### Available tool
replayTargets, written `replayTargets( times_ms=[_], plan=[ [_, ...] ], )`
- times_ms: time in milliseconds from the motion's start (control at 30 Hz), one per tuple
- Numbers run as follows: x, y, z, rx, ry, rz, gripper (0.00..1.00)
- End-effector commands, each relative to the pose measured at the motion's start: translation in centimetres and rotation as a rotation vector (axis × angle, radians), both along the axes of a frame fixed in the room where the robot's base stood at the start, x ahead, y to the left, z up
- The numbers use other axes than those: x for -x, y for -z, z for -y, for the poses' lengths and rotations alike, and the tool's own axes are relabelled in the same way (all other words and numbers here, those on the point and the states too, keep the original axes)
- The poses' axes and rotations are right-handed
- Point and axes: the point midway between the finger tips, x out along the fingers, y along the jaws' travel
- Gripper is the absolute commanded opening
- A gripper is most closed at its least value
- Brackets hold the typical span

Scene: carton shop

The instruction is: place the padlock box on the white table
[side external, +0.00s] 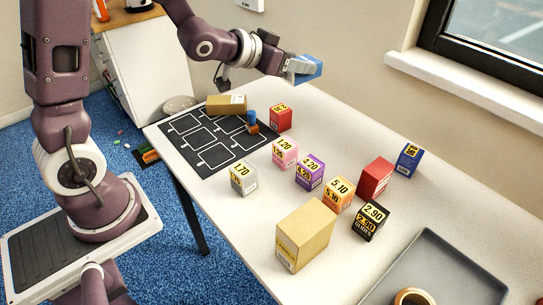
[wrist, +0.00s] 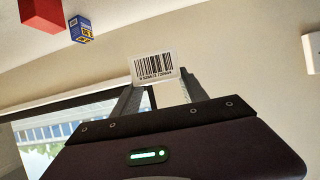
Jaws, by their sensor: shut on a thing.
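My gripper (side external: 300,70) is raised above the far side of the white table (side external: 420,205), near the wall. It is shut on a light blue box (side external: 312,70), held tilted and clear of the table. In the wrist view the fingers (wrist: 158,88) hold this box, and its barcode label (wrist: 154,66) faces the camera. The box's printed name cannot be read, so I cannot tell from the pictures alone that it is the padlock box.
Several small priced boxes stand mid-table, including pink (side external: 285,152), purple (side external: 309,171) and black (side external: 370,220). A cardboard carton (side external: 305,235) and grey tray (side external: 432,250) are nearer. A black marked mat (side external: 190,150) lies left. Bare table shows beyond the red box (side external: 280,117).

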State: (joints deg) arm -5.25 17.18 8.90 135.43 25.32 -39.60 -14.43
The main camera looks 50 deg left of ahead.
Motion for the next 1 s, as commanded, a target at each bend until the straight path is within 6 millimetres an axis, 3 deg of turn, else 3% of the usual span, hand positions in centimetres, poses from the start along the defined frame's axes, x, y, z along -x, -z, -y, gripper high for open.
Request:
replayTargets(
  times_ms=[67,267,367,467,600,767,867,1000],
  plan=[
    [1.6,0.4,-0.6,-0.009,0.06,0.004,0.0],
    [5.5,1.4,0.0,0.008,0.218,-0.006,0.0],
    [5.4,1.4,-0.3,0.014,0.208,-0.008,0.0],
    [3.3,1.0,-2.1,0.014,0.098,-0.006,0.0],
    [-0.2,0.9,-6.6,0.016,-0.145,-0.008,0.0],
    [-2.4,1.7,-13.0,0.014,-0.461,-0.009,0.0],
    [-2.4,2.7,-17.3,0.012,-0.677,-0.008,0.0],
    [-0.3,4.7,-22.8,0.01,-0.992,-0.007,0.0]
  ],
)
